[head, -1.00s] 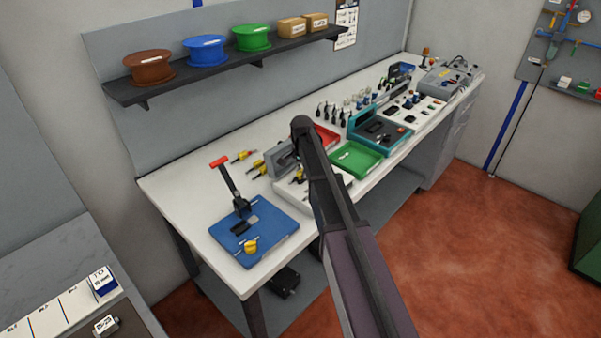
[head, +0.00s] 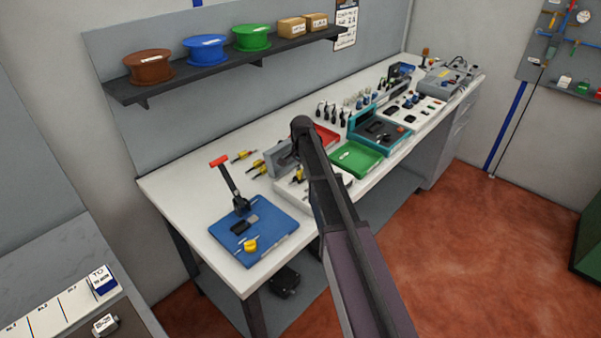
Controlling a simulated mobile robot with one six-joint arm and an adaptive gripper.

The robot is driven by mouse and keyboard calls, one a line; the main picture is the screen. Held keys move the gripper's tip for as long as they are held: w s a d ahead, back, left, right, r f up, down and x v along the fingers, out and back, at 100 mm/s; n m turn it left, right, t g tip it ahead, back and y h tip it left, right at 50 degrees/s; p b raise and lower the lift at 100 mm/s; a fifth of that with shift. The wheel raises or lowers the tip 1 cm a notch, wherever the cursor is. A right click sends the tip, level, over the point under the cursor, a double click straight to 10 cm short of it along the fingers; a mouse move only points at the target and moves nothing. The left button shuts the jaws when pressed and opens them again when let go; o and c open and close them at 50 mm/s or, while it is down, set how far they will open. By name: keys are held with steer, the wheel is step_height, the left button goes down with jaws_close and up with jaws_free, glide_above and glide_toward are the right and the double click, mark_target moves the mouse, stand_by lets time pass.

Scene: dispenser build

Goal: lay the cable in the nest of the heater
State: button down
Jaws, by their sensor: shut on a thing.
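My arm reaches up across the middle of the head view and hides part of the bench behind it. My gripper is not visible; the arm covers its end. I cannot single out the cable or the heater with its nest at this size. A white tray or fixture (head: 288,194) with small parts on it is partly hidden by my arm, and a grey block (head: 282,157) stands behind it.
A blue plate (head: 273,246) with a red-handled lever press (head: 229,182) is at the bench's near end. A green tray (head: 357,158), a red tray (head: 327,135) and a teal case (head: 381,139) stand right of my arm. A shelf with spools (head: 205,50) hangs above.

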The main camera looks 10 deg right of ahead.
steer(key=shift+s+f, duration=0.15)
steer(key=shift+s, duration=0.1)
steer(key=shift+c, duration=2.4)
jaws_free()
steer(key=shift+w+f, duration=0.1)
steer(key=shift+w, duration=0.1)
steer(key=shift+o, duration=0.2)
steer(key=o, duration=0.4)
steer(key=shift+c, duration=0.2)
steer(key=shift+w, duration=0.1)
steer(key=shift+r+p, duration=3.55)
steer(key=shift+r, duration=0.05)
